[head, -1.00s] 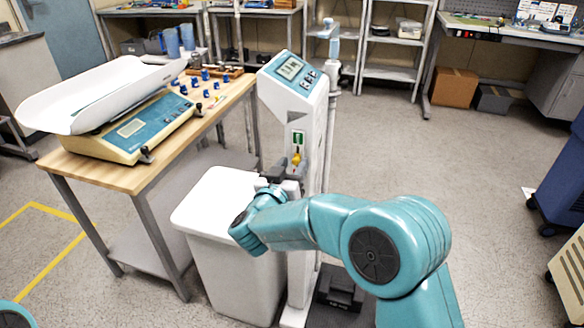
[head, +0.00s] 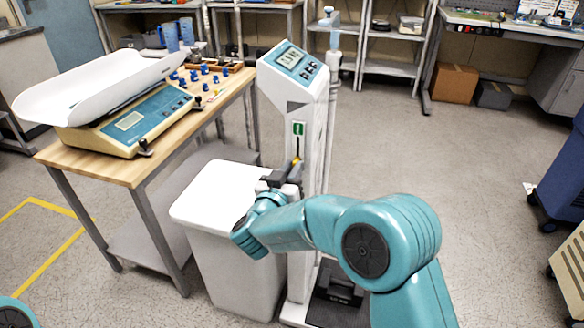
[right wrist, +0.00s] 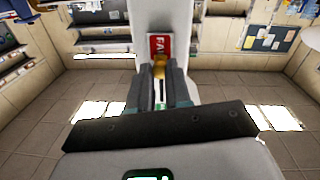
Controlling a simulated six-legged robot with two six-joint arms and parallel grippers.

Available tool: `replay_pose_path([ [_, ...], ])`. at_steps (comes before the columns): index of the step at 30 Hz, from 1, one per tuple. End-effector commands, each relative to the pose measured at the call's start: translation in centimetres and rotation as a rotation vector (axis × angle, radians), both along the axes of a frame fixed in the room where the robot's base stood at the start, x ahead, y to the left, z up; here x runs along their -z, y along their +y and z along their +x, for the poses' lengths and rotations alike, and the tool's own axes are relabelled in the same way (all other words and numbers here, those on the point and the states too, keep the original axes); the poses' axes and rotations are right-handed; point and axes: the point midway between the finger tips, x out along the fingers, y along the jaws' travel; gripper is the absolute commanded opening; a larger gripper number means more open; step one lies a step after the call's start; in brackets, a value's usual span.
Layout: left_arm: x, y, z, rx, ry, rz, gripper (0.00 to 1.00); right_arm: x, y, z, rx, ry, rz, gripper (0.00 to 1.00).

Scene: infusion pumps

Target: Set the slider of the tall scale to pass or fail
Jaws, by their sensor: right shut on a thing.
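The tall scale (head: 310,110) is a white column with a tilted display head. A green label (head: 298,129) shows on its front, and a yellow slider knob shows partly below it. In the right wrist view, the yellow slider knob (right wrist: 160,64) sits between the dark fingers of my right gripper (right wrist: 160,90), just by a red label (right wrist: 159,45) whose visible letters start "FA". In the head view my right gripper (head: 287,178) is at the column's front, shut on the knob and hiding much of it. My left gripper is out of view.
A white bin (head: 225,240) stands directly left of the column, under my right forearm. A wooden table (head: 120,170) with a baby scale (head: 125,125) and several blue knobbed parts is further left. The floor right of the column is open.

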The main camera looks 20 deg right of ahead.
Motion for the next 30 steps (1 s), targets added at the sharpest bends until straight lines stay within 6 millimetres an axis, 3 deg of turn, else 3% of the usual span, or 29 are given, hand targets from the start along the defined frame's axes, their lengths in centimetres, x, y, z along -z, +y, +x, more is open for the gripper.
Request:
replay_pose_path([
  [2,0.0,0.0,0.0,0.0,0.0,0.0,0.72,0.5,0.0,-0.1,0.0,0.012,0.003,0.0],
  [3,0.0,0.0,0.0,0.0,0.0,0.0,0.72,0.5,0.0,-0.1,0.0,0.012,0.003,0.28],
  [5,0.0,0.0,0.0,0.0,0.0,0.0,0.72,0.5,0.0,-0.1,0.0,0.012,0.003,0.45],
  [17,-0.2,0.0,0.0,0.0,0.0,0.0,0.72,0.2,0.7,-0.8,-0.002,0.008,0.003,0.45],
  [30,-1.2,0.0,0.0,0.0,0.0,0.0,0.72,0.2,7.3,-9.3,-0.005,0.01,0.0,0.45],
])
